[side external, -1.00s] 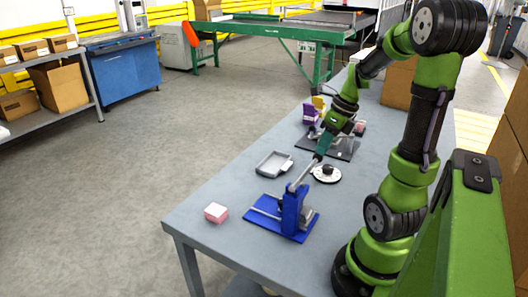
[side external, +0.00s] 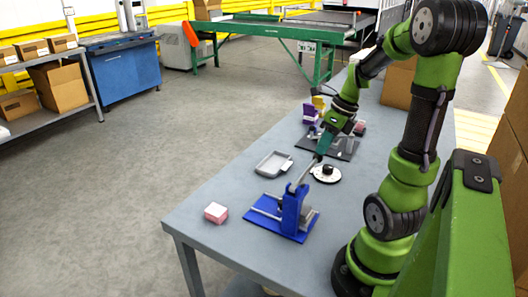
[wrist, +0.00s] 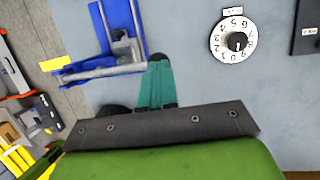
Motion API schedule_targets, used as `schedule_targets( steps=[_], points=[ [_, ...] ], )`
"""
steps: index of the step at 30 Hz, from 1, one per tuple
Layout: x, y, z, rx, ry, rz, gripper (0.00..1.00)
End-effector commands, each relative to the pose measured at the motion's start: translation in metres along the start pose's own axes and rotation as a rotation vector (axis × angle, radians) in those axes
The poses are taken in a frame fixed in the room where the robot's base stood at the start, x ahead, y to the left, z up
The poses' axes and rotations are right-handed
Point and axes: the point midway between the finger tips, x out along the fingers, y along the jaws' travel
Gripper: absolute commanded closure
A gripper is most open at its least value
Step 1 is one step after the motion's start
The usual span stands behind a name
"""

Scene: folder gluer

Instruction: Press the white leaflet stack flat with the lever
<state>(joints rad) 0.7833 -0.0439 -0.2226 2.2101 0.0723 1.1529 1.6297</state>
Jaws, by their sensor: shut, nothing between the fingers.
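A blue press (side external: 291,212) with a blue base stands at the near end of the table. Its grey lever (side external: 304,173) slants up toward my gripper (side external: 320,153). In the wrist view the blue press (wrist: 101,30) is at upper left, and the lever (wrist: 105,72) reaches to my teal fingers (wrist: 158,62). My gripper is shut with nothing between its fingers, at the lever's free end; whether they touch is unclear. A small white-topped pink block (side external: 215,212) lies on the table left of the press. I cannot make out a separate white leaflet stack in the press.
A grey tray (side external: 262,164) and a white round dial (side external: 327,179) lie behind the press; the dial also shows in the wrist view (wrist: 224,42). Farther back are a black base plate (side external: 346,150), a purple part (side external: 309,114) and a yellow part (side external: 318,102). The table's left front corner is clear.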

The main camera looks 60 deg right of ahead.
Motion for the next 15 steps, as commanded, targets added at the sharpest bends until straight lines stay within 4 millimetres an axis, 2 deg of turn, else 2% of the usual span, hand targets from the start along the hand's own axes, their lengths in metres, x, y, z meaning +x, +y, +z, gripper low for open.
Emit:
schedule_targets(
  steps=[1, 10, 15],
  points=[
    [0.007, 0.003, -0.001, -0.012, 0.012, 0.010, 1.00],
    [0.006, 0.003, -0.001, -0.012, 0.012, 0.009, 1.00],
    [-0.008, 0.003, 0.001, -0.012, 0.007, 0.006, 1.00]
  ],
)
